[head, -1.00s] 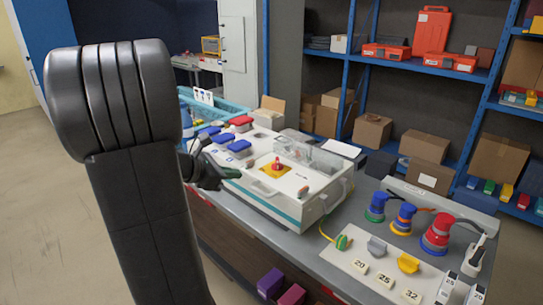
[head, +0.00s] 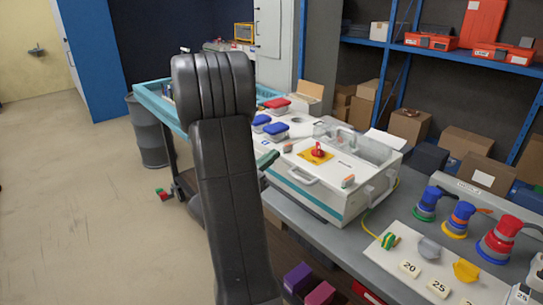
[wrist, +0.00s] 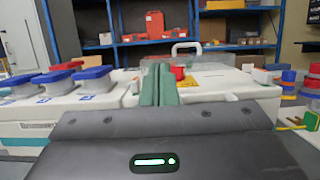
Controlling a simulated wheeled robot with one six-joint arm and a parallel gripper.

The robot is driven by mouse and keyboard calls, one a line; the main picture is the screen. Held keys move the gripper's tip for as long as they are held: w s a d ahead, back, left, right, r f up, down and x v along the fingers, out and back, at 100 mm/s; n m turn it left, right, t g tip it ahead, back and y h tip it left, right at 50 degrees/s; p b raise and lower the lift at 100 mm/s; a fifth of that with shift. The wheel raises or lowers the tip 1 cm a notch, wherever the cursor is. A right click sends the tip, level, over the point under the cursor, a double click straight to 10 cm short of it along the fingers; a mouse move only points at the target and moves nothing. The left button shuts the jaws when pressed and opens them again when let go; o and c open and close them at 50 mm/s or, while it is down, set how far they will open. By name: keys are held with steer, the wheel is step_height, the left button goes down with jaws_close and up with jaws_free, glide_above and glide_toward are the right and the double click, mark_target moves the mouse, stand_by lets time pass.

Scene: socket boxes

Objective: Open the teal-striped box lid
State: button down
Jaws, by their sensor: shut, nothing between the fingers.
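The teal-striped box (head: 310,205) is white and stands on the grey bench in the head view, with its lid down. Its top has a red knob on a yellow plate (head: 316,155), a clear window and a front handle (head: 303,178). The box also shows in the wrist view (wrist: 225,92), beyond the fingers. My gripper (wrist: 160,70) has green fingers pressed together, with nothing between them. They point toward the box and overlap it in view; I cannot tell whether they touch. In the head view my arm hides most of the gripper.
White units with blue and red lids (head: 268,128) stand left of the box. Blue, yellow and red plugs (head: 462,217) and a numbered board (head: 425,270) are to the right. Shelves with cartons (head: 465,145) stand behind. The floor at left is mostly clear.

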steer(key=w+d+r+p, duration=0.1)
steer(key=w+d+r, duration=0.4)
steer(key=d, duration=0.1)
steer(key=shift+d+r+p, duration=0.35)
steer(key=shift+d, duration=0.05)
steer(key=shift+w, duration=0.1)
stand_by(1.4)
